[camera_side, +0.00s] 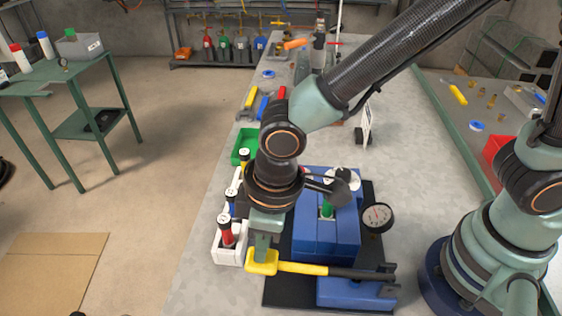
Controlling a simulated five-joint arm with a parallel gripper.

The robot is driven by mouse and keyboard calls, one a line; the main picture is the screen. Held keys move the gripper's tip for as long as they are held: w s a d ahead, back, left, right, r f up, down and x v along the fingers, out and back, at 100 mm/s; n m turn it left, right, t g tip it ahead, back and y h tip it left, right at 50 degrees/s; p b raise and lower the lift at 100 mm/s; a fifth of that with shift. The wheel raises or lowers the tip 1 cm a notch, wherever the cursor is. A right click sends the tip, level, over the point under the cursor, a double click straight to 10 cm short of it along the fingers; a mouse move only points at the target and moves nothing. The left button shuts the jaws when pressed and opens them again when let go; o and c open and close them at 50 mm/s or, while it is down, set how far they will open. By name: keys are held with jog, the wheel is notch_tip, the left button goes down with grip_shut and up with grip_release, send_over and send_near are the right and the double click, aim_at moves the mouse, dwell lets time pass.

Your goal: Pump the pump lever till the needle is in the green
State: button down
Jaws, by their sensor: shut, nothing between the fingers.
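The pump lever (303,268) has a yellow handle end and a dark shaft, and lies nearly level across the front of the blue pump block (325,235). My gripper (264,254) points down at the yellow left end of the lever. It is shut with nothing between its fingers, and its tips seem to touch or sit just above the lever; I cannot tell which. A round gauge (377,218) with a white face and dark rim stands at the block's right. Its needle and any green zone are too small to read.
A white rack (229,244) with dark-capped bottles stands left of the pump, close to my gripper. A green bin (244,147) lies behind it. Bare bench top (408,165) lies to the right.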

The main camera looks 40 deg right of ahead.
notch_tip(320, 180, up, 14)
jog(key=shift+s+d, duration=0.35)
dwell(0.9)
jog(key=s+d+r+t+y, duration=0.2)
jog(key=s+d+r+y, duration=0.1)
jog(key=s+d+r, duration=0.3)
jog(key=shift+s+d+t, duration=0.3)
jog(key=shift+s+d, duration=0.3)
jog(key=shift+s, duration=0.15)
jog(key=x, duration=1.4)
jog(key=shift+w+r, duration=0.15)
jog(key=shift+w, duration=0.15)
